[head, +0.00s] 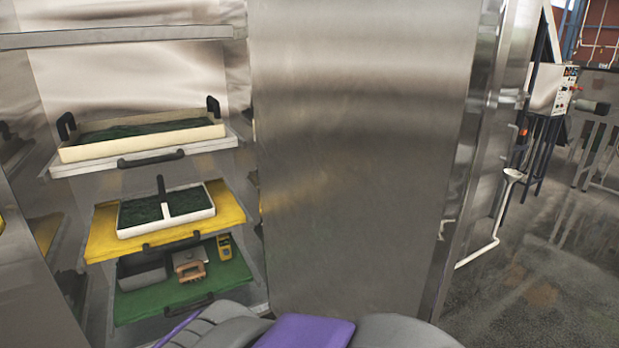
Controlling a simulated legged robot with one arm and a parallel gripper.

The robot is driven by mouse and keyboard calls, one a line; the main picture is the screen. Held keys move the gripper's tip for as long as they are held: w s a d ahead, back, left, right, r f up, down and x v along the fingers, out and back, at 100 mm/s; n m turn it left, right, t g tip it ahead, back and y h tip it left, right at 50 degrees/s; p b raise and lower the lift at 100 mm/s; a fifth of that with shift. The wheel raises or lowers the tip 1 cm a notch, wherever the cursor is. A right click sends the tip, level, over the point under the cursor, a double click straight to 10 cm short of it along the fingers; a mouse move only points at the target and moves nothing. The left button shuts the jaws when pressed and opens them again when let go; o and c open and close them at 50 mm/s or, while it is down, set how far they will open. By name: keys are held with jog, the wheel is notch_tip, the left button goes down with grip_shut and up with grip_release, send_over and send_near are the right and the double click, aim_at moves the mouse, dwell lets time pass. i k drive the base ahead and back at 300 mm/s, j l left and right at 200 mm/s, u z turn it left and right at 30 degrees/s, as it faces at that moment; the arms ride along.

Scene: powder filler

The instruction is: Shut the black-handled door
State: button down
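A large plain steel panel (360,150) fills the middle of the head view, beside an open cabinet with shelves. It may be the door or a fixed wall of the cabinet; I cannot tell which. No black handle shows on its face. Black handles do show on the pull-out shelves, such as the handle (151,159) on the upper shelf. My gripper is not in view. Only grey and purple parts of my own body show at the bottom edge.
The upper shelf holds a cream tray (85,153) of dark green material. A yellow shelf (100,236) holds a white divided tray; a green shelf (222,281) below holds a dark bin and small tools. A white funnel pipe (497,225) stands right, near open floor.

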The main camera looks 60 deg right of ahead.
aim_at(373, 121)
jog(key=k+l, duration=1)
jog(key=l, duration=0.65)
jog(key=i+l, duration=0.15)
jog(key=l, duration=1.15)
jog(key=k+j, duration=0.2)
jog(key=j, duration=0.15)
jog(key=k+j+u, duration=0.1)
jog(key=k+j, duration=0.35)
jog(key=j, duration=0.3)
